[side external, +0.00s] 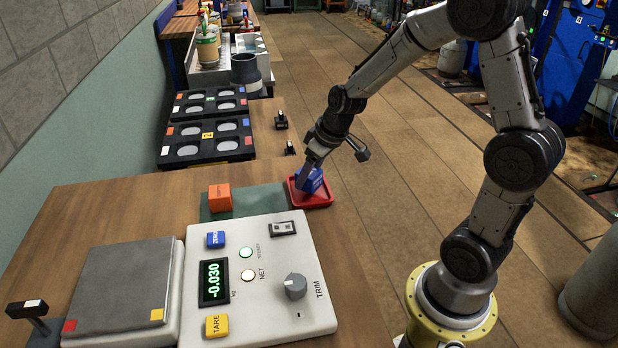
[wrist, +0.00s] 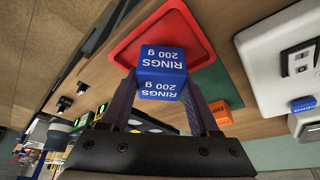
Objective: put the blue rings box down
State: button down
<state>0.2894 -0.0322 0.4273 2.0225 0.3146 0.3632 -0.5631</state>
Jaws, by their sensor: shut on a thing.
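The blue rings box (wrist: 162,62), with white lettering "RINGS 200 g", is between the two fingers of my gripper (wrist: 165,95) in the wrist view. In the side external view the blue box (side external: 312,180) is at the red tray (side external: 318,201), tilted, with my gripper (side external: 308,172) coming down onto it from above. My gripper is shut on the box. The red tray also shows behind the box in the wrist view (wrist: 200,40). I cannot tell whether the box touches the tray floor.
An orange box (side external: 220,198) stands on a green mat (side external: 250,201) left of the tray. The scale console (side external: 262,300) reads -0.030, beside its grey weighing plate (side external: 122,285). Black trays with round recesses (side external: 207,142) lie farther back. Bare wood lies behind the mat.

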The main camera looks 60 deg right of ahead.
jog(key=shift+f, duration=0.65)
jog(key=shift+f, duration=0.15)
jog(key=shift+c, duration=2)
grip_release()
jog(key=v, duration=1.2)
jog(key=s+a+r, duration=0.1)
jog(key=s+a, duration=0.3)
jog(key=s, duration=0.4)
jog(key=s+a+r+t, duration=0.1)
jog(key=s+a, duration=0.3)
jog(key=s, duration=0.5)
jog(key=shift+a+r, duration=0.35)
jog(key=shift+r, duration=0.4)
